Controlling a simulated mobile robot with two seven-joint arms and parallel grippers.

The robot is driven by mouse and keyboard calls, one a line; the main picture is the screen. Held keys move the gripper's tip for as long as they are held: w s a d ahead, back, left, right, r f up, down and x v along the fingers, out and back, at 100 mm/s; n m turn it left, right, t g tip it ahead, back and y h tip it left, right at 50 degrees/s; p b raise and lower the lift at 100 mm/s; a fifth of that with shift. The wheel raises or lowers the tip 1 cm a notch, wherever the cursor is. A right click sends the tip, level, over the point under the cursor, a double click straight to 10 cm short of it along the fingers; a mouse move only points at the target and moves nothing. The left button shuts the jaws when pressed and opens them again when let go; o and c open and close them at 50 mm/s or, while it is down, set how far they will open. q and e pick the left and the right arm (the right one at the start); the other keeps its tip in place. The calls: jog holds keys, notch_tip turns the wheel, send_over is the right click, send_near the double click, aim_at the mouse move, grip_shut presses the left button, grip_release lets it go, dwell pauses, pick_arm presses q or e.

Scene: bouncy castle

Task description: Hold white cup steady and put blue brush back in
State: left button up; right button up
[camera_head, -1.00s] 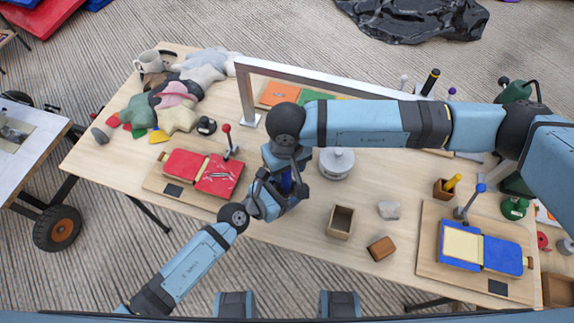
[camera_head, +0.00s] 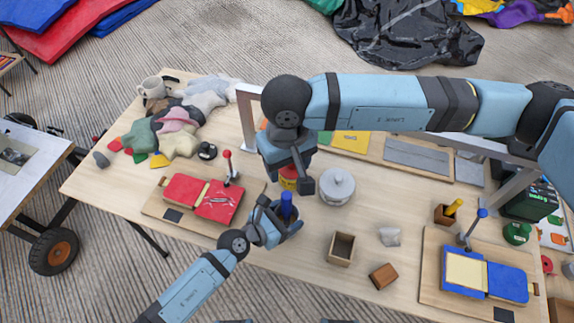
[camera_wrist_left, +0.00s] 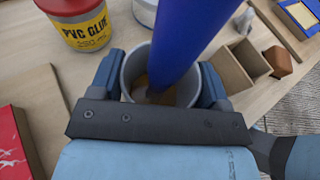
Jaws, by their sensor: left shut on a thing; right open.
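The blue brush (camera_head: 286,204) stands in the white cup, with its blue handle sticking up; it also shows in the left wrist view (camera_wrist_left: 195,35). The white cup (camera_wrist_left: 131,68) is between the fingers of my left gripper (camera_wrist_left: 160,90), which is shut on it. In the head view my left gripper (camera_head: 278,228) mostly hides the cup. The brush's lower end is inside the cup, its handle leaning in the wrist view. My right gripper (camera_head: 289,182) is open and empty, just beyond the brush and apart from it.
A PVC glue can (camera_wrist_left: 82,22) stands close behind the cup. A grey lidded pot (camera_head: 337,187), an open wooden box (camera_head: 341,248) and a wooden block (camera_head: 383,276) are to the right. Bare table lies in front.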

pick_arm(q)
jog(key=o, duration=1.1)
